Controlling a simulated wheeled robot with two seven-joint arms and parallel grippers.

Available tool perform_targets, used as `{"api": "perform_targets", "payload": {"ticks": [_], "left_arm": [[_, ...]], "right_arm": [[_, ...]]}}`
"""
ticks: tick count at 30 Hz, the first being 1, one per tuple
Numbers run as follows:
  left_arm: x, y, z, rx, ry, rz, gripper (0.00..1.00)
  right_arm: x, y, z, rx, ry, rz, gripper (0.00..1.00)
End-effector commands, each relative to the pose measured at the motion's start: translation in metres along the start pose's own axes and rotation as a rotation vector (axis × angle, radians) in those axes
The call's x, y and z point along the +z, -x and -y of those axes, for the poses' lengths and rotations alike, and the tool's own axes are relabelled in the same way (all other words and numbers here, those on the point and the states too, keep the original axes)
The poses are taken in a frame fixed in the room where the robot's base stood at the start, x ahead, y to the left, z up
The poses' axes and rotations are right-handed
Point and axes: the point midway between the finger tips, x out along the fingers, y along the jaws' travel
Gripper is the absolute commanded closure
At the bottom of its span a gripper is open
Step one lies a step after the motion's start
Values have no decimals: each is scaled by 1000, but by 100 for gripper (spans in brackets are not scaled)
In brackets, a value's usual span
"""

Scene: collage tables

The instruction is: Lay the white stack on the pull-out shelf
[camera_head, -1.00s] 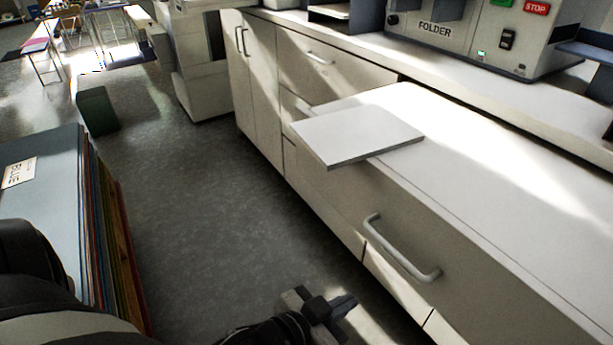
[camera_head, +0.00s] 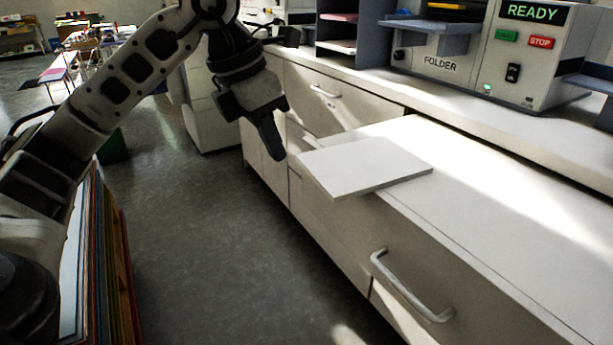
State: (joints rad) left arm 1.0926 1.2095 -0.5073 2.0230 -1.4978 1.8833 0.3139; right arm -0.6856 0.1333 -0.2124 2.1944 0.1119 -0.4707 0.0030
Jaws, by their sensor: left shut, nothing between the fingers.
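The white stack (camera_head: 364,166) is a thin, flat, squarish slab. It lies level at the far end of the white pull-out shelf (camera_head: 500,212), with its left part sticking out past the shelf's front edge. The shelf stands out from the cabinet below the counter and has a metal handle (camera_head: 408,288) on its front. My left gripper (camera_head: 273,140) points down just left of the stack in the picture. Its fingers are shut with nothing between them and appear apart from the stack. My right gripper is not in view.
A folder machine (camera_head: 480,62) with a READY display stands on the counter (camera_head: 500,112) behind the shelf. A tall pile of coloured sheets (camera_head: 115,270) stands at the lower left, partly behind my left arm. The grey floor (camera_head: 210,230) between is clear.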

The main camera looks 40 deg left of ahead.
Motion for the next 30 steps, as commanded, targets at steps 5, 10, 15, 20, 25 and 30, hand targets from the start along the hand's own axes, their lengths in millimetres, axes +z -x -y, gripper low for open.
{"api": "perform_targets", "payload": {"ticks": [5, 10, 15, 20, 25, 30], "left_arm": [[-8, 3, -15, 71, 31, -18, 100], [-8, -25, -15, 66, 27, -20, 100], [-9, -62, -17, 64, 27, -20, 100], [-9, -94, -19, 63, 26, -18, 100], [20, -96, -19, 62, 24, -12, 100], [30, -100, -20, 64, 25, -14, 100]], "right_arm": [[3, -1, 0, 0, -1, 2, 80], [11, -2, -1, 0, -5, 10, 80], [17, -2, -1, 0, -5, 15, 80], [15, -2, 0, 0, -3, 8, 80], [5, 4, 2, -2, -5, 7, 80], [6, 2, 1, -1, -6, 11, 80]]}}
